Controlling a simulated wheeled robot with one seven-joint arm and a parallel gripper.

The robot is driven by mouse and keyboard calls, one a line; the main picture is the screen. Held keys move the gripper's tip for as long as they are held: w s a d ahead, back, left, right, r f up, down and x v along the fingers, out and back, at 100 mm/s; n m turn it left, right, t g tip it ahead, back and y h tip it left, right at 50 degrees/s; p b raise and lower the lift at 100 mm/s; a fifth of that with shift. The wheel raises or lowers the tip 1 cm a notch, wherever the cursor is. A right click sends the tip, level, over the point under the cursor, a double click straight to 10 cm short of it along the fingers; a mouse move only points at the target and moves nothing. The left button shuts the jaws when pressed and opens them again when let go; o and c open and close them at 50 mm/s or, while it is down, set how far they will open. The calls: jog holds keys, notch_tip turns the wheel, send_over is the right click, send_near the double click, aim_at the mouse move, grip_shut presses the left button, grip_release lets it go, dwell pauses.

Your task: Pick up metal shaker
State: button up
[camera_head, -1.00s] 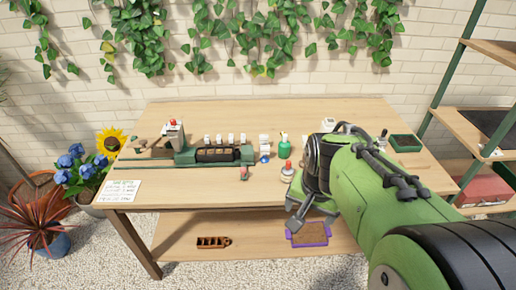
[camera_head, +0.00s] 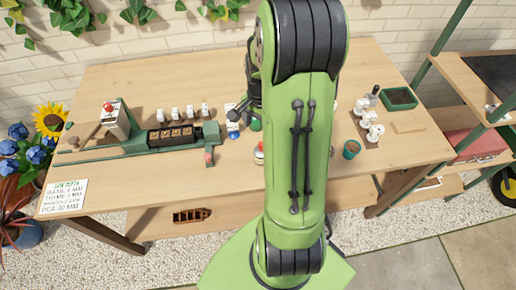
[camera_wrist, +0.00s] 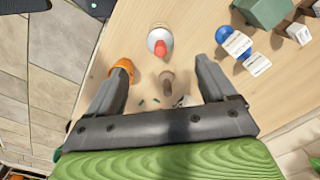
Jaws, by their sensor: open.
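My gripper (camera_wrist: 162,68) is open and empty in the wrist view, with its two dark fingers spread over the wooden tabletop. In the head view my arm hides it. A silvery-white round object with a red top (camera_wrist: 160,42) stands just beyond the fingertips; part of it also shows beside my arm in the head view (camera_head: 259,153). A thing with a brown, wooden-looking top (camera_wrist: 167,80) is between the fingers. An orange object (camera_wrist: 122,67) is at the left finger. I cannot tell for sure which thing is the metal shaker.
The wooden table (camera_head: 110,180) carries a green machine with dark cells (camera_head: 170,137) at left. A blue-based object with white labels (camera_wrist: 236,43) stands right of the red-topped one in the wrist view. At right are a small green pot (camera_head: 351,149) and a green tray (camera_head: 398,98).

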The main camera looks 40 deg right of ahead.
aim_at(260, 144)
notch_tip(260, 144, down, 8)
jog(key=shift+w+d+r+b, duration=0.1)
jog(key=shift+w+b, duration=0.05)
jog(key=shift+b, duration=0.55)
jog(key=f, duration=0.3)
jog(key=f+b, duration=0.1)
jog(key=f, duration=0.1)
jog(key=shift+d+f, duration=0.25)
jog(key=shift+d, duration=0.05)
jog(key=shift+r, duration=0.1)
jog(key=c, duration=1.2)
